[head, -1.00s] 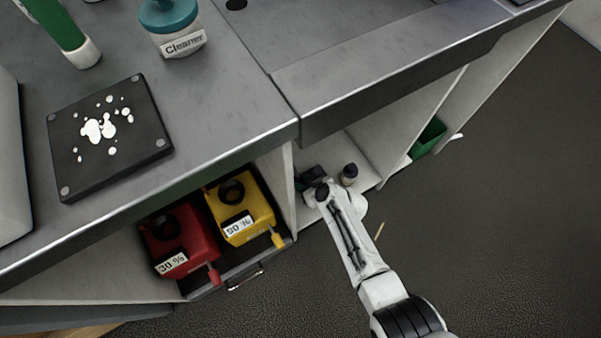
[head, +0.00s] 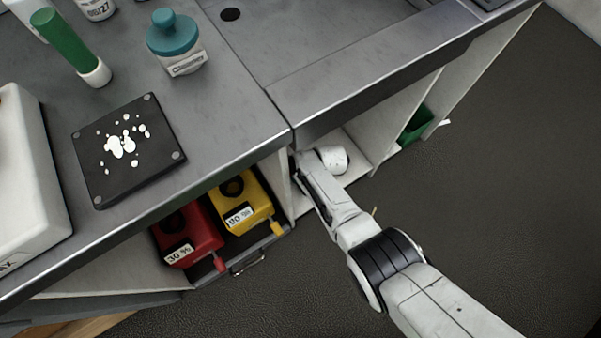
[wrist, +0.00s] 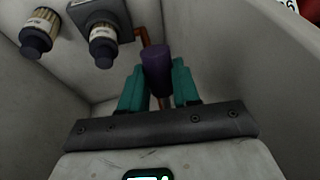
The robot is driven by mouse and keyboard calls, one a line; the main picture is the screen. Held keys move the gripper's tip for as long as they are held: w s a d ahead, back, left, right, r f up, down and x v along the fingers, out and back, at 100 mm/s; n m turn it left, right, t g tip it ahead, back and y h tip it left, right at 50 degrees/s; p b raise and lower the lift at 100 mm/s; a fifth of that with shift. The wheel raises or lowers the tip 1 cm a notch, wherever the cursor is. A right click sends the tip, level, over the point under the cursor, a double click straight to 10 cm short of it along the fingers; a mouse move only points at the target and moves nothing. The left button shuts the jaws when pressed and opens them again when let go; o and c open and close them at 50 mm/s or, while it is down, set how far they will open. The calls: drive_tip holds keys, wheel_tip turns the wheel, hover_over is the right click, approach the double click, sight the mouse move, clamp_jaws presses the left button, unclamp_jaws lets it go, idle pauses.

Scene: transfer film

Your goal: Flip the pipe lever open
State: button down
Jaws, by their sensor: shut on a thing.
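In the wrist view my gripper (wrist: 160,92) has its two teal fingers on either side of a dark purple piece (wrist: 156,62), shut on it. This piece looks like the pipe lever's grip. An orange-brown pipe (wrist: 143,37) runs behind it, next to a grey wall box. Where the lever joins the pipe is hidden. In the head view my arm reaches into the open compartment under the counter, and the fingers and lever are hidden there.
Two dark-capped cylindrical fittings (wrist: 36,38) (wrist: 103,45) are at the upper left in the wrist view. Pale compartment walls (wrist: 240,50) stand close on both sides. A drawer with a red canister (head: 190,235) and a yellow canister (head: 240,205) is pulled out left of my arm.

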idle(0.3)
drive_tip(key=c, duration=0.8)
unclamp_jaws()
drive_tip(key=p+v, duration=0.7)
drive_tip(key=v, duration=0.3)
drive_tip(key=shift+r, duration=0.35)
drive_tip(key=shift+s+d, duration=0.1)
drive_tip(key=shift+d, duration=0.05)
drive_tip(key=s+d+r+m+h+p, duration=0.4)
drive_tip(key=s+d+r+m, duration=0.3)
drive_tip(key=s+d+r, duration=1.6)
drive_tip(key=s+d, duration=0.1)
drive_tip(key=s, duration=0.2)
drive_tip(key=shift+r+m+g, duration=0.3)
drive_tip(key=shift+r+g, duration=0.1)
